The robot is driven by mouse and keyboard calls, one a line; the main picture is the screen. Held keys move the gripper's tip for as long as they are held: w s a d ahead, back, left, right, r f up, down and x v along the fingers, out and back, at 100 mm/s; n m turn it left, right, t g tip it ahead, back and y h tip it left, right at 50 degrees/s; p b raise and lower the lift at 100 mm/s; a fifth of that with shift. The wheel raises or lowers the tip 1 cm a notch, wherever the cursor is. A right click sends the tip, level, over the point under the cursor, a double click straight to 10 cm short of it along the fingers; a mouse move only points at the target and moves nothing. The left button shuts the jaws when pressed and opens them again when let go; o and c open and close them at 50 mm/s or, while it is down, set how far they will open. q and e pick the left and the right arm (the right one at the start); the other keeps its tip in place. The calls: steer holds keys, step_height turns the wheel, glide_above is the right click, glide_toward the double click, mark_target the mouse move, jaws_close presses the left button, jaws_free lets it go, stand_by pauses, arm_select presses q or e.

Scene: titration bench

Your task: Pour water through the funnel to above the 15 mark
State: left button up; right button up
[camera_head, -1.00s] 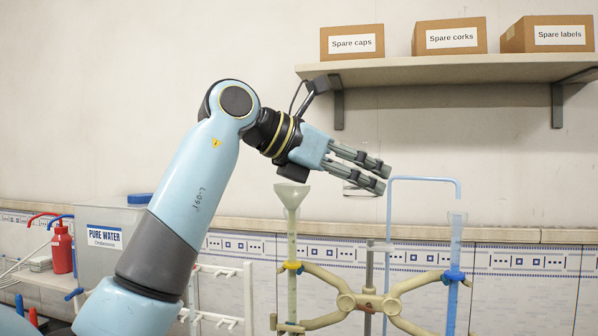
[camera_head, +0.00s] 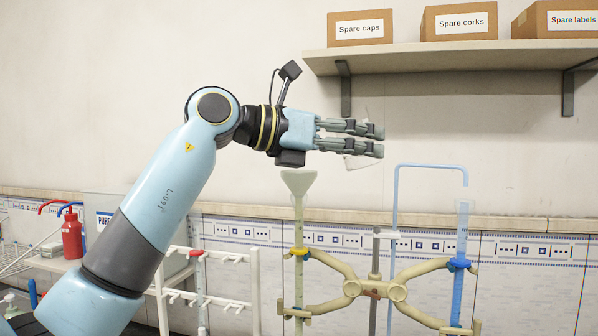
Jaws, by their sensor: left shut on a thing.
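A pale green funnel (camera_head: 298,179) sits in the top of a pale upright tube (camera_head: 299,228), held by the left arm of a cream double clamp (camera_head: 327,265). My left gripper (camera_head: 376,139) is above the funnel, with its fingertips to the right of it and pointing right. It is shut on a clear glass vessel (camera_head: 362,161), of which only a faint, tilted outline shows. Its water and any marks on the tube are too faint to read. My right gripper is not in view.
A blue tube (camera_head: 460,250) stands in the clamp's right side, with a bent blue pipe (camera_head: 430,166) beside it. A shelf (camera_head: 450,55) with boxes hangs above right. A white rack (camera_head: 215,258) and red bottle (camera_head: 72,236) stand at left.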

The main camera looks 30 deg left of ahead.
arm_select(q)
steer(key=shift+a+r, duration=0.2)
steer(key=shift+r, duration=0.2)
steer(key=shift+s+a+r+n+t+h, duration=0.2)
steer(key=shift+a+n+t+h, duration=0.15)
steer(key=shift+n+t+h, duration=0.3)
steer(key=shift+a+b, duration=0.15)
steer(key=shift+b, duration=0.15)
steer(key=shift+s+a+r+n+t+h+b, duration=0.15)
steer(key=shift+a+n+t+h+b, duration=0.35)
steer(key=shift+b, duration=0.75)
steer(key=shift+r+n+t+h+b, duration=0.25)
steer(key=shift+r+n+t+b, duration=0.15)
steer(key=shift+b, duration=0.3)
step_height(320, 180, up, 3)
steer(key=n+t+b, duration=0.2)
steer(key=t, duration=0.1)
steer(key=shift+r+n+h, duration=0.2)
steer(key=shift+n+h, duration=0.05)
steer(key=shift+h, duration=0.05)
steer(key=shift+r+n+t+b, duration=0.55)
steer(key=shift+n+t+b, duration=0.15)
steer(key=shift+n+t, duration=0.15)
steer(key=shift+a+r+n+t, duration=0.1)
steer(key=shift+r+n+t, duration=0.05)
steer(key=shift+n+t, duration=0.25)
steer(key=shift+r+n+t+b, duration=0.15)
steer(key=shift+n+t+b, duration=0.2)
steer(key=shift+b, duration=0.1)
